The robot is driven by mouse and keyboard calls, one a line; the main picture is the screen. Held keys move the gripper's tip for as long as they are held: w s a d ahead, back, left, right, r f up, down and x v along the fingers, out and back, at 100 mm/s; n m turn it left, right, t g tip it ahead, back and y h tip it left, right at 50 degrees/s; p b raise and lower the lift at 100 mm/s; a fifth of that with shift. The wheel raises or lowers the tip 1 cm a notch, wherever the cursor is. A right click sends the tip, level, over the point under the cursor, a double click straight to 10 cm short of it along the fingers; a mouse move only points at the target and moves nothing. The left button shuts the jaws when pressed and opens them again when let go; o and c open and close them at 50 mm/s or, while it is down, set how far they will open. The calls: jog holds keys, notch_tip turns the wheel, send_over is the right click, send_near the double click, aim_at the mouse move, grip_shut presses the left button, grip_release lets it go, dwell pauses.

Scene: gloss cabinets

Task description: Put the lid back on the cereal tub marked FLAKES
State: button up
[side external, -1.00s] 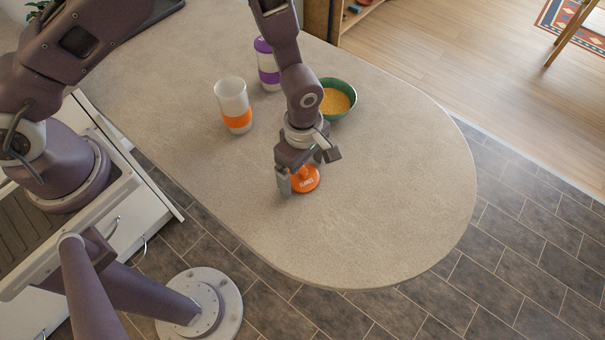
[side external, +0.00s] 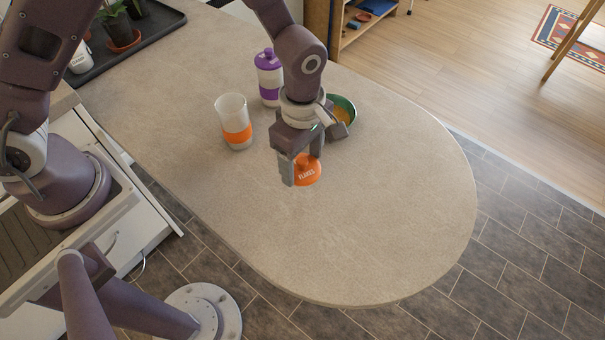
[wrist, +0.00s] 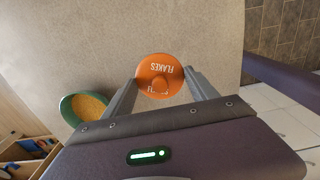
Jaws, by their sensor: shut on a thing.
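An orange lid (side external: 309,172) with FLAKES in white letters is held in my gripper (side external: 301,172), off the countertop. In the wrist view the lid (wrist: 160,68) sits between the two fingers of my gripper (wrist: 162,80), lettering facing the camera. A pale, translucent tub with an orange band (side external: 237,133) stands upright and open-topped on the counter, left of and behind my gripper. I cannot read any marking on it. A second tub with a purple band and purple lid (side external: 268,62) stands behind it.
A green bowl of yellow-orange food (side external: 352,106) stands just behind my gripper, partly hidden by it; the wrist view shows it too (wrist: 66,112). A dark tray with potted plants (side external: 165,20) lies at the far left. The counter's rounded front (side external: 350,250) is clear.

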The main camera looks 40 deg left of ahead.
jog(key=w+a+r+n, duration=0.15)
jog(key=a+r, duration=0.35)
jog(key=a, duration=0.6)
jog(key=a+r+n, duration=0.3)
jog(key=a+r, duration=0.2)
jog(key=a, duration=0.6)
jog(key=shift+w+d+f, duration=0.1)
jog(key=shift+f, duration=1.35)
jog(key=shift+w+f, duration=0.1)
jog(key=shift+f, duration=1.35)
jog(key=shift+f, duration=0.15)
jog(key=o, duration=1.6)
jog(key=shift+c, duration=0.2)
notch_tip(320, 180, up, 7)
